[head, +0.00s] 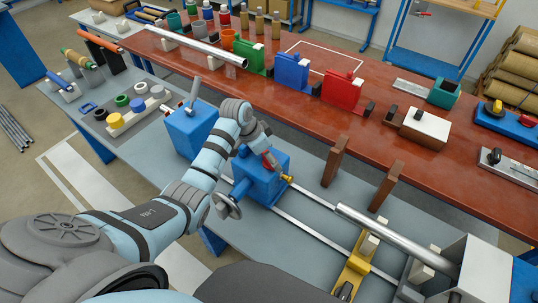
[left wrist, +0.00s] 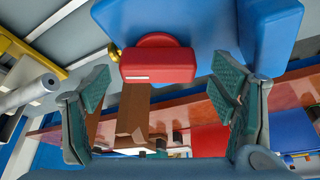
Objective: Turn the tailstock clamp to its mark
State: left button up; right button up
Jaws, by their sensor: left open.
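The blue tailstock (head: 259,179) sits on the rails of the grey bench, with a handwheel (head: 227,206) at its front left and a brass tip at its right. The red tailstock clamp (head: 271,159) is on its upper part, partly hidden by my left gripper (head: 254,142). In the left wrist view the clamp (left wrist: 158,66) is a red block with a short white line, set against the blue housing (left wrist: 205,25). My left gripper (left wrist: 160,95) is open, its fingers apart on either side of the clamp and not touching it. I cannot make out a mark on the housing. My right gripper is out of view.
A steel bar (head: 383,233) lies right of the tailstock, above a yellow support (head: 353,268). Two brown upright posts (head: 334,161) stand behind. Another blue block (head: 192,127) with a lever is to the left. The red table (head: 300,125) behind holds several coloured fixtures.

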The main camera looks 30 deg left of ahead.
pick_arm(q)
jog(key=shift+w+f, duration=0.1)
jog(key=shift+f, duration=0.2)
jog(key=shift+s+r, duration=0.1)
jog(key=shift+s, duration=0.15)
jog(key=c, duration=1.2)
jog(key=shift+o, duration=0.2)
